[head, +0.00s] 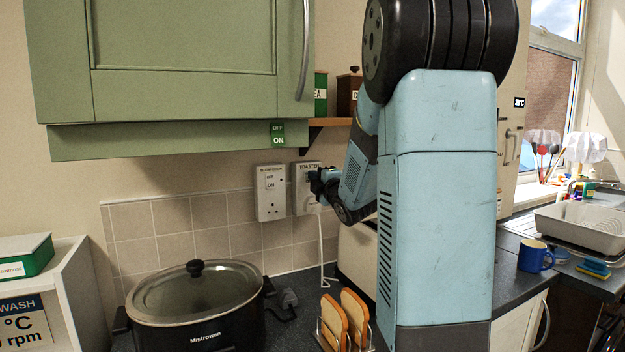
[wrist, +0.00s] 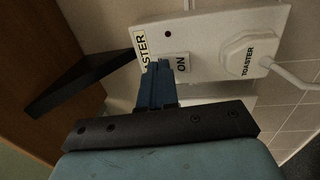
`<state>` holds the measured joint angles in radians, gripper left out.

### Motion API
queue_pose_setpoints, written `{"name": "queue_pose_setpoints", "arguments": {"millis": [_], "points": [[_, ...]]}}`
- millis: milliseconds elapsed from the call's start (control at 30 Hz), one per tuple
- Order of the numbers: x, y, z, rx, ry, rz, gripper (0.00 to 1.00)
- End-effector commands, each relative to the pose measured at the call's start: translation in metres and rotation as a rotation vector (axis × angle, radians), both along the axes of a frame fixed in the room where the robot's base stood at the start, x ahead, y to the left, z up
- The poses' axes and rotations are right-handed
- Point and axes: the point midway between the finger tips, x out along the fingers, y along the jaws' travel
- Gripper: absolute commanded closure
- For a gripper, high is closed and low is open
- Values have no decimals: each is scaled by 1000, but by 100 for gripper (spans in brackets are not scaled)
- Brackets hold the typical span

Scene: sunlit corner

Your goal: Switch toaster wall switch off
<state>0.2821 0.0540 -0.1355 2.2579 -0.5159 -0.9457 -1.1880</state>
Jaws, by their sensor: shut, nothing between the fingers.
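The toaster wall switch (head: 300,203) is a white socket plate with a "TOASTER" label, on the wall right of a similar plate. In the wrist view the plate (wrist: 215,22) shows tilted, its label partly hidden by my fingers. The rocker (wrist: 181,64) shows the word "ON"; the rest of it is hidden. A white plug (wrist: 250,52) labelled "TOASTER" sits in the plate. My gripper (wrist: 158,68) is shut and empty, its blue fingertips right at the rocker's edge; I cannot tell whether they touch it. My gripper (head: 317,182) covers the plate's right side in the head view.
The slow cooker socket (head: 270,208) is close on the left. A wooden shelf (head: 330,122) and green cupboard (head: 190,60) hang above. A black slow cooker (head: 195,325) and a toast rack (head: 322,335) stand on the counter below. A white cord (head: 320,245) hangs from the plug.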

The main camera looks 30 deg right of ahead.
Motion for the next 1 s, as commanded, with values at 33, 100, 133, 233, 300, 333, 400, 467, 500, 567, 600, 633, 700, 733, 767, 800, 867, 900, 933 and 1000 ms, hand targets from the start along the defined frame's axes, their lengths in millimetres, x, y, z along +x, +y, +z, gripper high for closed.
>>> {"name": "queue_pose_setpoints", "arguments": {"millis": [33,100,133,233,300,333,400,467,500,567,600,633,700,733,767,800,867,900,933,1000], "points": [[-6,0,2,-1,-2,-1,100],[-15,0,3,-1,-1,-2,100],[-20,0,3,-1,0,-2,100],[-37,-1,5,-1,0,-4,100],[-49,0,7,-1,0,-2,100],[-54,0,7,0,0,-2,100],[-66,0,9,0,0,-3,100],[-76,0,10,-1,0,-2,100],[-82,0,11,-1,0,-2,100],[-91,1,12,-1,0,-1,100],[-96,1,12,0,1,0,100],[-99,1,13,0,0,0,100],[-107,1,14,0,0,-1,100],[-109,1,13,0,1,0,100],[-112,1,14,-1,2,0,100],[-114,1,14,-1,1,0,100],[-117,1,15,0,1,0,100],[-118,1,15,0,1,0,100],[-119,1,15,0,1,0,100],[-120,1,15,0,2,0,100]]}}
